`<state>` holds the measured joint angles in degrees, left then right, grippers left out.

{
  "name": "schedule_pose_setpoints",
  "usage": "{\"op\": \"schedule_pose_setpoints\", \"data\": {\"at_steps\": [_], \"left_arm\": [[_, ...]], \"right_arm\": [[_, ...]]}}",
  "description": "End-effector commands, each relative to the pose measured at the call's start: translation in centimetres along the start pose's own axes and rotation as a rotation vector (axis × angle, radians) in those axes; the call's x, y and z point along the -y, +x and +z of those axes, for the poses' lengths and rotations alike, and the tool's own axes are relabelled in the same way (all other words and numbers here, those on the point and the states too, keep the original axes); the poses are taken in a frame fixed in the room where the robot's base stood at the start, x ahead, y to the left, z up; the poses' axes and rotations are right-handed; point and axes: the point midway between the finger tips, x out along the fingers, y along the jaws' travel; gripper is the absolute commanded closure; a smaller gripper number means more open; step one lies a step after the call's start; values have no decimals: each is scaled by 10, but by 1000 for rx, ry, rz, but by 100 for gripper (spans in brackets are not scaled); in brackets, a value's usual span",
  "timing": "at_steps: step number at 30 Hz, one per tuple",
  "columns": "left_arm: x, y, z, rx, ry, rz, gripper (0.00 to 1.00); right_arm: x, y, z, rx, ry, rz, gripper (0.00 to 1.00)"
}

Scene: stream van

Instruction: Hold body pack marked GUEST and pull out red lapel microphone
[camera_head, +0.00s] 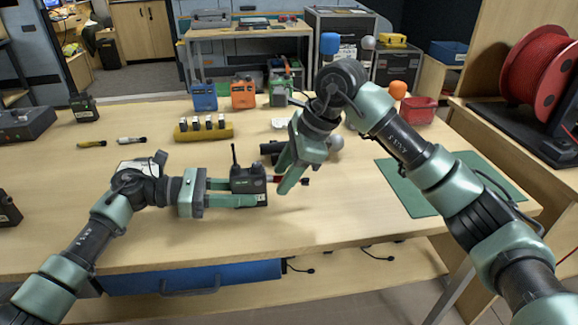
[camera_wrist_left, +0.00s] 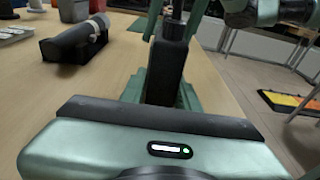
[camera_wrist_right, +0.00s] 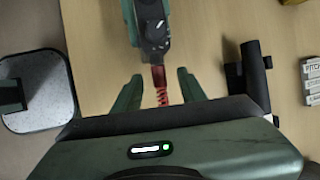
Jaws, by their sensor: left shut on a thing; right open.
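A black body pack (camera_head: 249,178) with a stub antenna is held a little above the table; any GUEST marking is too small to read. My left gripper (camera_head: 238,193) is shut on it. The pack also shows between the left fingers in the left wrist view (camera_wrist_left: 167,72) and at the top of the right wrist view (camera_wrist_right: 153,38). The red lapel microphone (camera_wrist_right: 159,76), with a red coiled part, sticks out of the pack's end. My right gripper (camera_wrist_right: 160,88) is open, its fingers on either side of the red part with gaps. In the head view the right fingers partly hide it.
A dark cylinder (camera_head: 271,148) lies behind the grippers. A yellow holder (camera_head: 203,133) bears several white-labelled pieces. Blue (camera_head: 204,96) and orange (camera_head: 244,94) packs stand at the back. A green mat (camera_head: 405,190) and red bin (camera_head: 419,110) are at the right.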

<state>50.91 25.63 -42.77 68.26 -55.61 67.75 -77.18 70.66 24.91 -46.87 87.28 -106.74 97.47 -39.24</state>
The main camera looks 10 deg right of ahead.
Motion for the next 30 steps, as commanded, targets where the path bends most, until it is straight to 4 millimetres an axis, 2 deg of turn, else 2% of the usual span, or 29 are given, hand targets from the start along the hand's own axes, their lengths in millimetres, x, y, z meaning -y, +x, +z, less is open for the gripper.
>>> {"op": "schedule_pose_setpoints", "data": {"at_steps": [6,10,11,15,16,18,30], "left_arm": [[0,0,-1,-1,-1,-1,100],[0,0,-1,-1,-1,-1,100],[0,0,-1,-1,-1,-1,100],[0,0,-1,-1,-1,-1,100],[0,0,-1,-1,-1,-1,100],[0,0,-1,-1,-1,-1,100],[0,0,-1,-1,-1,-1,100]], "right_arm": [[0,0,0,0,0,0,59],[0,0,0,0,0,0,95],[0,0,0,0,0,0,100],[0,0,0,0,0,0,100],[0,0,0,0,0,0,87],[0,0,0,0,0,0,100],[0,-1,-4,-1,1,0,100]]}}
